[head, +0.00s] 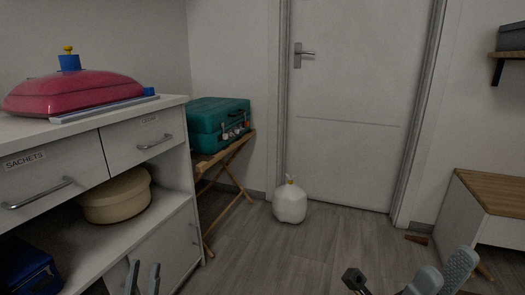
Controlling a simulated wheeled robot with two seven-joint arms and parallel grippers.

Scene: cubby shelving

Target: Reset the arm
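My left gripper (143,280) shows at the bottom edge in the head view, in front of the white cabinet's lower part. Its two grey fingertips point up with a gap between them, and nothing shows between them. My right gripper (442,276) shows at the bottom right, above the wood floor. Its grey finger pads are apart and hold nothing that I can see. Both arms are mostly below the picture's edge.
A white cabinet (127,223) on the left carries a red bag (75,92) and holds a beige round box (115,197). A teal suitcase (218,122) rests on a wooden folding stand. A white bag (290,204) stands before the door. A wood-topped bench (495,190) is right. The middle floor is clear.

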